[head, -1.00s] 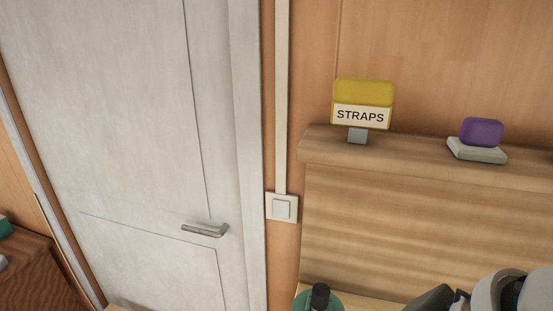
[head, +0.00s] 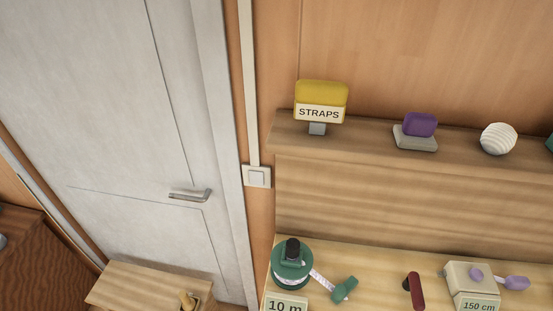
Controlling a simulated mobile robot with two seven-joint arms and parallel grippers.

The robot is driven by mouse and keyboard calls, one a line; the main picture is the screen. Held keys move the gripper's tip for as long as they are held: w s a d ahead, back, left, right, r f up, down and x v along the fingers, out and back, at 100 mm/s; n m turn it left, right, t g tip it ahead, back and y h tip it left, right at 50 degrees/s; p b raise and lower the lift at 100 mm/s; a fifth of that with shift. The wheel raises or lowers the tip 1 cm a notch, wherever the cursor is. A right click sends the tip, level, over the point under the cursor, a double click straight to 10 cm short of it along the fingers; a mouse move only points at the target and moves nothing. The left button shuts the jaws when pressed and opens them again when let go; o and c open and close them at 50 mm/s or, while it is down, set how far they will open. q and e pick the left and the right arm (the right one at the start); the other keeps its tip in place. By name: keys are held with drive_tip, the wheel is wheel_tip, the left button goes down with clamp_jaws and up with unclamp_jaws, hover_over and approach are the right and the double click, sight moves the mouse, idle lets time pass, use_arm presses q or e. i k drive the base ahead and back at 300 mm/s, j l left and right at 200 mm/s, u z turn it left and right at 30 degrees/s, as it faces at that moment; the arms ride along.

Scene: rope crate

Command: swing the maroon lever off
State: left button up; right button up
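The maroon lever (head: 416,291) is at the bottom of the head view, on the light wooden bench (head: 375,264). It is a short dark red bar beside a darker piece at its left, slightly tilted from vertical in the picture. Whether its lower end is fully in view is hard to tell. Neither of my grippers is in view.
Left of the lever stand a green tape reel (head: 290,267) with a green-ended strap (head: 344,290) and a "10 m" label (head: 286,305). Right of it is a beige box (head: 468,282) labelled "150 cm". A shelf (head: 360,137) with a STRAPS sign (head: 320,113) runs behind.

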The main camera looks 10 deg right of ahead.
sight(412, 283)
drive_tip(key=z, duration=1.5)
drive_tip(key=i+l, duration=0.3)
drive_tip(key=l, duration=0.2)
drive_tip(key=i+l+z, duration=0.1)
drive_tip(key=i+l, duration=0.25)
drive_tip(key=l, duration=0.15)
